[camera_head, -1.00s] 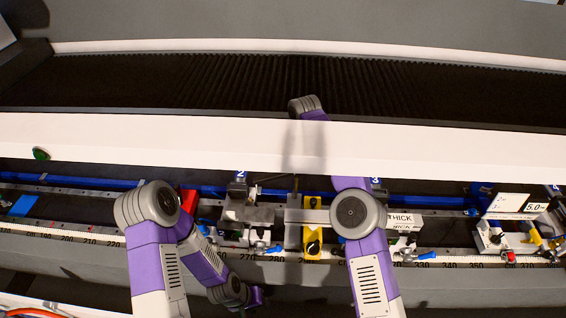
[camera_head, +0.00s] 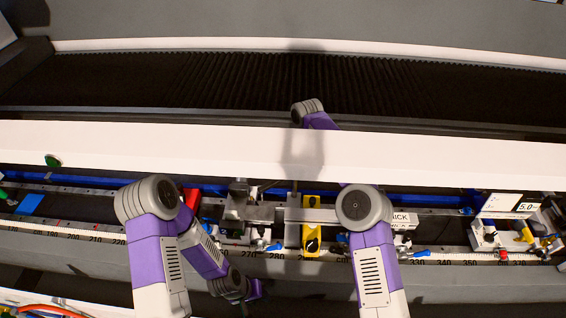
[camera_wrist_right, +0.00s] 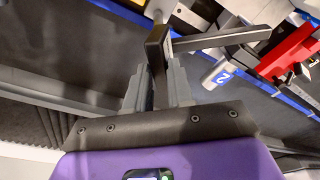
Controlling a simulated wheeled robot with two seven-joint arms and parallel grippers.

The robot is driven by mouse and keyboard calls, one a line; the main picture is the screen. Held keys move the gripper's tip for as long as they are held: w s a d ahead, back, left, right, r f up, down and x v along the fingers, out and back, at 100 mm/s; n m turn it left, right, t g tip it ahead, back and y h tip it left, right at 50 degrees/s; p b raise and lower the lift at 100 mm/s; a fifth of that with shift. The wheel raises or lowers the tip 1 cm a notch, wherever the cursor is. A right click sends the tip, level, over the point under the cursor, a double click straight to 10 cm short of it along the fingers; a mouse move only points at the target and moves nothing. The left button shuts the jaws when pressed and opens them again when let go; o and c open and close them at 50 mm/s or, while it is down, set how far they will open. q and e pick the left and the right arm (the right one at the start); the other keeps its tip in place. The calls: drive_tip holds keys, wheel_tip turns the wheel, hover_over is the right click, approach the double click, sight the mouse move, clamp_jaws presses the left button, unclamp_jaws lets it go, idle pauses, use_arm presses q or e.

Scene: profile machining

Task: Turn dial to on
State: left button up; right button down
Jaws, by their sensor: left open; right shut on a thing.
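A yellow block (camera_head: 312,240) with a black round knob (camera_head: 312,246) stands on the machine rail, between my arms in the head view. Whether this knob is the dial, and its setting, I cannot tell. My left gripper (camera_head: 256,289) hangs low in front of the machine, below and left of the yellow block; its fingers are small and hard to make out. My right gripper is hidden behind the white beam in the head view. In the right wrist view, my right gripper (camera_wrist_right: 159,80) is shut on a black bar (camera_wrist_right: 158,44), with both grey fingers around its lower part.
A long white beam (camera_head: 430,160) crosses above the rail. Clamps line the rail, with a red part (camera_head: 192,198) near my left arm and a display unit (camera_head: 500,205) at the right. A green button (camera_head: 53,160) sits on the beam's left end.

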drive_tip(key=shift+n, duration=0.8)
drive_tip(key=shift+n+g, duration=0.4)
drive_tip(key=shift+n, duration=1.9)
drive_tip(key=c, duration=1)
unclamp_jaws()
drive_tip(key=shift+w, duration=0.1)
